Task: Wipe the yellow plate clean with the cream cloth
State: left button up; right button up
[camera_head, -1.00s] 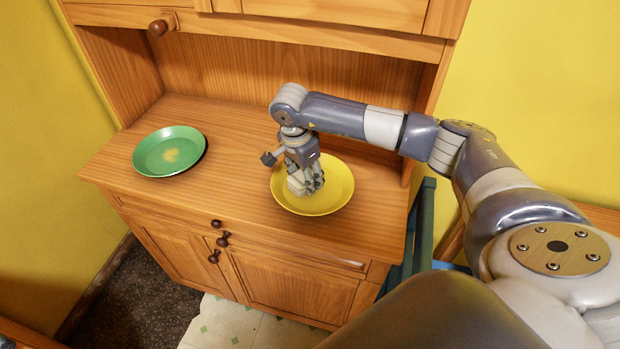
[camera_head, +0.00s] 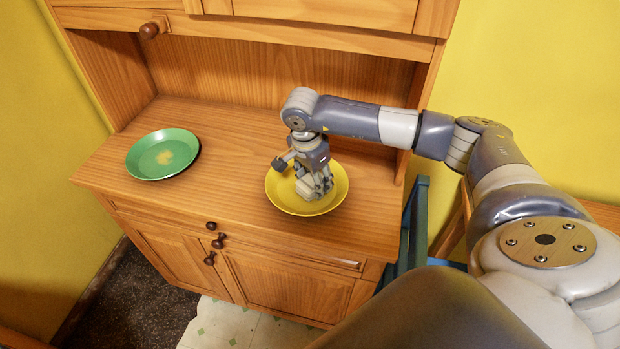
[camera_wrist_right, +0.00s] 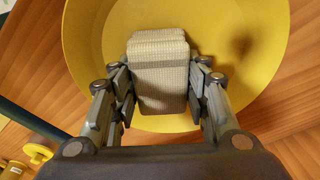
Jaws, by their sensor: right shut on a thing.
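The yellow plate (camera_head: 334,199) sits on the wooden cabinet top, right of its middle. My right gripper (camera_head: 316,193) points down over the plate. It is shut on the cream cloth (camera_wrist_right: 159,75), a folded block held between the fingers in the right wrist view. The cloth is at the plate's inside surface; I cannot tell whether it touches. The plate also shows in the right wrist view (camera_wrist_right: 255,35), with no stain on its visible part. Fingers and cloth hide some of it. My left gripper is not in view.
A green plate (camera_head: 140,165) with a yellowish stain (camera_head: 165,157) stands on the left of the cabinet top (camera_head: 225,160). The wood between the plates is clear. The back panel and upper cabinet (camera_head: 330,25) rise behind. A blue chair (camera_head: 415,225) stands at the right.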

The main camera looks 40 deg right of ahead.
jog(key=shift+w+a+f+b, duration=0.1)
jog(key=shift+w+a+b, duration=0.75)
jog(key=shift+w, duration=0.3)
jog(key=shift+w+a, duration=0.3)
jog(key=shift+w, duration=0.05)
jog(key=shift+s+d, duration=1.2)
jog(key=shift+s, duration=0.3)
jog(key=shift+w+a, duration=0.1)
